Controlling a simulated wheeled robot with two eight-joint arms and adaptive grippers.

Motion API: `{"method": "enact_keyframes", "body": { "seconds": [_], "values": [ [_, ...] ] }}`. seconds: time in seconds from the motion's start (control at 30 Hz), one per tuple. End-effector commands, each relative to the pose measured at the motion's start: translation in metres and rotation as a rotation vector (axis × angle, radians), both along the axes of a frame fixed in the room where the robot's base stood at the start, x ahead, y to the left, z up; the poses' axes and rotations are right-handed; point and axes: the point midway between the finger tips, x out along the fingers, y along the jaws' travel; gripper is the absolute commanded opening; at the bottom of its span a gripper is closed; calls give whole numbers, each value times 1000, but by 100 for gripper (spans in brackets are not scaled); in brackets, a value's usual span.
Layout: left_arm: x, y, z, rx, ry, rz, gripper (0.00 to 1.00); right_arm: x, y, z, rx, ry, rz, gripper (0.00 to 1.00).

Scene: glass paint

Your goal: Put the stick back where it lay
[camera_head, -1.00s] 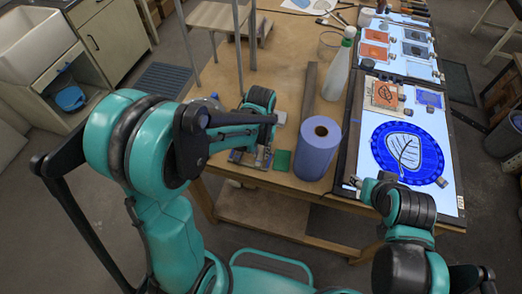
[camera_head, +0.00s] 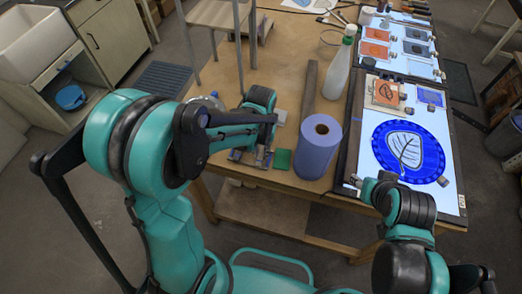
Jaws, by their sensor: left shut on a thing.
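My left gripper (camera_head: 262,156) points down at the front edge of the wooden table (camera_head: 280,60), left of the green square (camera_head: 282,159). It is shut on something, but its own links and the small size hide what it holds. I cannot make out the stick clearly in this view. My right gripper (camera_head: 368,186) is at the near left edge of the light panel, beside the blue round glass with a white leaf (camera_head: 407,148). Its fingers are too hidden to tell open from shut.
A blue paper roll (camera_head: 318,147) stands right of my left gripper. A spray bottle (camera_head: 339,68) and a dark flat bar (camera_head: 308,92) are behind it. Small weights and painted tiles (camera_head: 385,94) lie on the light panel (camera_head: 447,200). The table's middle left is fairly clear.

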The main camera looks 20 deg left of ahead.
Motion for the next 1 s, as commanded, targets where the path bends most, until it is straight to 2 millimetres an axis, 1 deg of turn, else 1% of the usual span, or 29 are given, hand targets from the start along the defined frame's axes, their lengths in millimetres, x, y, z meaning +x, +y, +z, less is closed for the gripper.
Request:
{"method": "enact_keyframes", "body": {
  "seconds": [0.13, 0.17, 0.2, 0.23, 0.27, 0.53, 0.67, 0.77, 1.0],
  "values": [
    [0, 0, -2, 0, 0, 0, 0, 0, 0, -2, 0, 0, 0, 42],
    [0, 0, -2, 0, 0, 0, 21, 0, 0, -2, 0, 0, 0, 42],
    [0, 0, -1, 0, 0, 0, 31, 0, 0, -2, 0, 0, 0, 42],
    [0, 0, -1, 0, 0, 0, 39, 0, 0, -1, 0, 0, 0, 42],
    [0, 0, -1, 0, 0, 0, 42, 0, 0, -1, 0, 0, 0, 42],
    [0, 0, -1, 0, 0, 0, 42, 0, 0, -1, 0, 0, 0, 42],
    [0, 0, 7, 0, 0, 0, 42, 0, 0, -1, 0, 0, 0, 42],
    [0, 0, 23, 0, 0, 0, 42, 0, 0, -1, 0, 0, 0, 42],
    [0, 0, 75, 0, 0, 0, 42, 0, 0, -1, 0, 0, 0, 42]
  ]
}}
